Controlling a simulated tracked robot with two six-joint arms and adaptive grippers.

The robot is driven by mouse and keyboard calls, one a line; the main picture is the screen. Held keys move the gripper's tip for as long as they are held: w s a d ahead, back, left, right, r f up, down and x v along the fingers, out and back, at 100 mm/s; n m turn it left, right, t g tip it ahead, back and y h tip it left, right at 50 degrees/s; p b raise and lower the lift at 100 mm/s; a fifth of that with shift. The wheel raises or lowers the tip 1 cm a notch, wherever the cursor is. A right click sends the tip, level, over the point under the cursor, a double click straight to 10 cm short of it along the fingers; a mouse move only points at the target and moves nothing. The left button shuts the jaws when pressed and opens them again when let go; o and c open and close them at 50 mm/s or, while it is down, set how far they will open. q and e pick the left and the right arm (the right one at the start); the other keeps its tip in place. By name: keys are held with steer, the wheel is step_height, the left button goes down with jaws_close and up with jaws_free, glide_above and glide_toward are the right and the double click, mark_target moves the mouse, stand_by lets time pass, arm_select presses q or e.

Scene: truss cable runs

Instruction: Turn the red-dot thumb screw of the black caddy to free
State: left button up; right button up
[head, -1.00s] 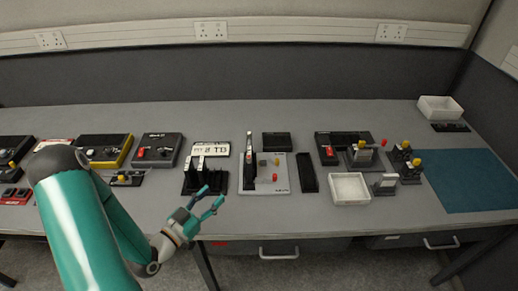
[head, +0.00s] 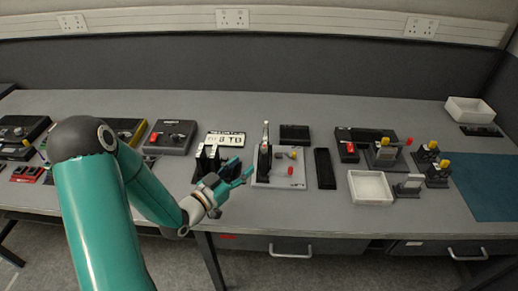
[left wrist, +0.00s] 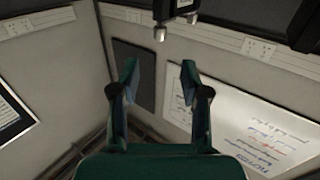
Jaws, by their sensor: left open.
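My left gripper (head: 240,173) is open and empty, near the front of the bench. Its two teal fingers point right and up in the head view. They overlap the lower right of a black holder with upright parts (head: 209,158); contact cannot be told. This may be the black caddy, but no red-dot thumb screw can be made out. In the left wrist view the fingers (left wrist: 160,75) stand apart with nothing between them. A dark part with silver ends (left wrist: 174,18) shows at that view's top; I cannot tell what it is. My right gripper is not in view.
A grey board with an upright lever (head: 291,180) lies just right of the gripper. A white plate (head: 226,139) lies behind the holder. A dark box (head: 169,137) stands to the left. Further right are a black tray (head: 325,169) and a white tray (head: 371,188).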

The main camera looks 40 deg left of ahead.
mark_target(262, 149)
arm_select(q)
steer(key=w, duration=0.3)
steer(key=w+p, duration=0.1)
steer(key=w, duration=0.2)
steer(key=w+p, duration=0.1)
steer(key=w, duration=0.2)
steer(key=shift+w+d, duration=0.35)
jaws_close()
